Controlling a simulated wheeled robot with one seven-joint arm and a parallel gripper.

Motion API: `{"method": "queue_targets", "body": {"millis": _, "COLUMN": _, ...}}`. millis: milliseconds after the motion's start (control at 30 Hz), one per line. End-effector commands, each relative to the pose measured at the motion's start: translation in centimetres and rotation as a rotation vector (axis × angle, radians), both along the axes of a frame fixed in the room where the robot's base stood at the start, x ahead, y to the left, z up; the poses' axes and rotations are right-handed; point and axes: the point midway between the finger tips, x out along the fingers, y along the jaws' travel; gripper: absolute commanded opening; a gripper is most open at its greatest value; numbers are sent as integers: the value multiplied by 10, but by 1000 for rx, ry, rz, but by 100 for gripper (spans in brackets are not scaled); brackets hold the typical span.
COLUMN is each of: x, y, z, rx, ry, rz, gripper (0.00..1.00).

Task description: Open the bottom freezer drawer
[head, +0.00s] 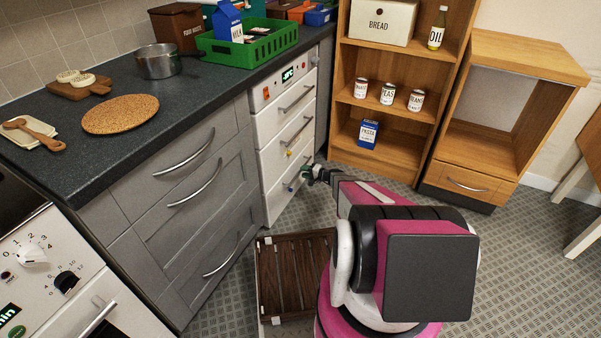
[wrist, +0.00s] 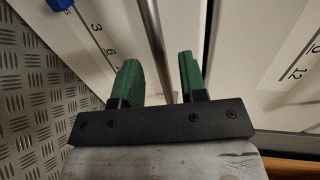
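The white freezer unit (head: 268,133) stands at the end of the counter run, with several stacked drawer fronts and bar handles. Its bottom drawer (head: 278,197) looks closed; my arm's end partly hides its handle. My gripper (head: 309,174) is at that front, low down. In the wrist view, my gripper's green fingers (wrist: 158,80) are apart, with a bar handle (wrist: 154,35) running between them. I cannot tell whether either finger touches it. White panels with printed numbers and a blue slider (wrist: 60,4) show there.
A wooden slatted crate (head: 292,275) lies on the floor left of my base. Grey drawers (head: 185,190) and an oven (head: 55,275) are at left. An open shelf (head: 385,110) and a wooden cabinet (head: 480,155) stand behind. Patterned floor (head: 535,235) is free at right.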

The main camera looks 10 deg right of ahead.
Motion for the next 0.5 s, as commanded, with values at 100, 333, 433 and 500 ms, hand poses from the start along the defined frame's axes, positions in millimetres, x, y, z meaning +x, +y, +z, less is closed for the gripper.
{"method": "queue_targets", "body": {"millis": 100, "x": 10, "y": 12, "z": -4, "rx": 0, "ry": 0, "rz": 1, "gripper": 39}}
{"method": "queue_targets", "body": {"millis": 333, "x": 16, "y": 22, "z": -6, "rx": -1, "ry": 1, "rz": 0, "gripper": 39}}
{"method": "queue_targets", "body": {"millis": 433, "x": 17, "y": 23, "z": -5, "rx": -1, "ry": 1, "rz": 0, "gripper": 39}}
{"method": "queue_targets", "body": {"millis": 500, "x": 16, "y": 22, "z": -5, "rx": -1, "ry": 1, "rz": 0, "gripper": 39}}
